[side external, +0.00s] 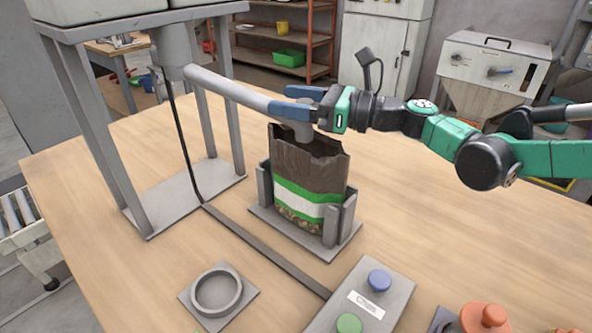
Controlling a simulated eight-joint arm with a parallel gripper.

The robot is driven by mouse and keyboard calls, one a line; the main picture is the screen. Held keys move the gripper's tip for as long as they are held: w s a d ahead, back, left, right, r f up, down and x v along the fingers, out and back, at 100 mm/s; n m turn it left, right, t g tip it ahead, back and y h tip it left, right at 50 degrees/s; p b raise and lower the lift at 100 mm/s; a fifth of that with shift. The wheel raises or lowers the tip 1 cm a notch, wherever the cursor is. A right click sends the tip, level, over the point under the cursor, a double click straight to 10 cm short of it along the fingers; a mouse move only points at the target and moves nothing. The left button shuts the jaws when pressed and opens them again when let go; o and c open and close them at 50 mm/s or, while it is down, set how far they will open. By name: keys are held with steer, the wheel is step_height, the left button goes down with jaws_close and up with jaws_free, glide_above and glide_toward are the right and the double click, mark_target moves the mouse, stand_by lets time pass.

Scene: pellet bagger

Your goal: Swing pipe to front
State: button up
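The grey pipe (233,91) runs from the hopper's neck at the upper left towards the middle. Its down-turned outlet (298,131) is over the open mouth of a brown, green and white bag (308,192). My gripper (295,101) reaches in from the right at the pipe's outlet end. One blue finger is on the far side of the pipe and one on the near side. I cannot tell whether both fingers press on it.
The bag stands in a grey holder (266,220). A grey ring on a plate (218,291) lies in front. A button box (362,304) and an orange knob (484,318) stand at the front right. The hopper's legs (84,125) stand at left. The table (440,225) is clear at right.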

steer(key=s+d+f+n+h, duration=0.1)
steer(key=s+d+n+h, duration=0.4)
steer(key=d, duration=0.5)
steer(key=s+d+f+n+h, duration=0.2)
steer(key=s+d+n+h, duration=0.3)
steer(key=d+n, duration=0.5)
steer(key=shift+s+f+g, duration=0.25)
steer(key=shift+s+g, duration=0.05)
steer(key=shift+s, duration=0.65)
